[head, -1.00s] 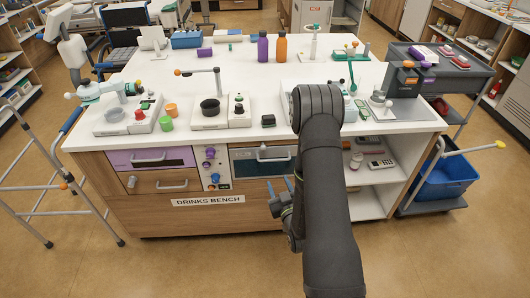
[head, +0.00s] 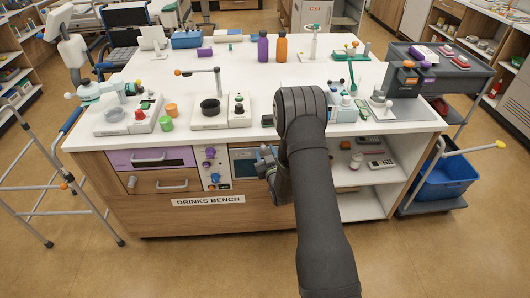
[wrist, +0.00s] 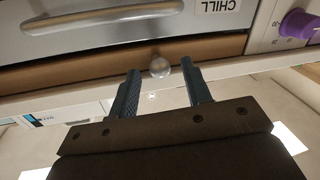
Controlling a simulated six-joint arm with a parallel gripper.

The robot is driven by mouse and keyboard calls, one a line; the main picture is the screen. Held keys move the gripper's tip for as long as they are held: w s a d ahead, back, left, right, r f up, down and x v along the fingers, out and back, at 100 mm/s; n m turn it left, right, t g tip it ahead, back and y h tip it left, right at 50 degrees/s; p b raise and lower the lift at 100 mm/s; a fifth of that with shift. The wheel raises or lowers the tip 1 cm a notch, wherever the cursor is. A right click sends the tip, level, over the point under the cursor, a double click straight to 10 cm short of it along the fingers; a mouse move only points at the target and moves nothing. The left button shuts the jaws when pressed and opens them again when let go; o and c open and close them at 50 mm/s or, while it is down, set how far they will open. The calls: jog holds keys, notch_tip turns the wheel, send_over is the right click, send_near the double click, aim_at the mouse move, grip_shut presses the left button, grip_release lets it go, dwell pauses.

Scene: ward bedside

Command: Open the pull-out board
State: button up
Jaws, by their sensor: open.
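The pull-out board shows in the wrist view as a thin brown wooden front (wrist: 60,80) between the grey CHILL drawer and the pale counter edge. A small round, clear-looking knob (wrist: 160,67) sits on it. My gripper (wrist: 160,66) is open, with one blue-grey finger on each side of the knob in the picture and a visible gap to both. I cannot tell whether the fingertips reach past the knob. In the head view my gripper (head: 264,162) is at the bench front, before the grey-blue drawer, and hides part of it. The board's knob is hidden there.
The CHILL drawer (wrist: 210,38) and its bar handle (wrist: 105,16) lie close beside the board. A panel with purple knobs (head: 211,166) is left of my gripper. Open shelves (head: 365,180) are to the right. The white counter (head: 250,90) carries several appliances. Floor before the bench is free.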

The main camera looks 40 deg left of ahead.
jog(key=shift+w+a, duration=0.1)
jog(key=shift+a, duration=0.15)
grip_shut()
jog(key=s+a+v, duration=0.1)
jog(key=v, duration=1)
jog(key=s+a+v, duration=0.1)
jog(key=s+v, duration=0.1)
jog(key=v, duration=0.9)
jog(key=shift+s, duration=0.45)
grip_release()
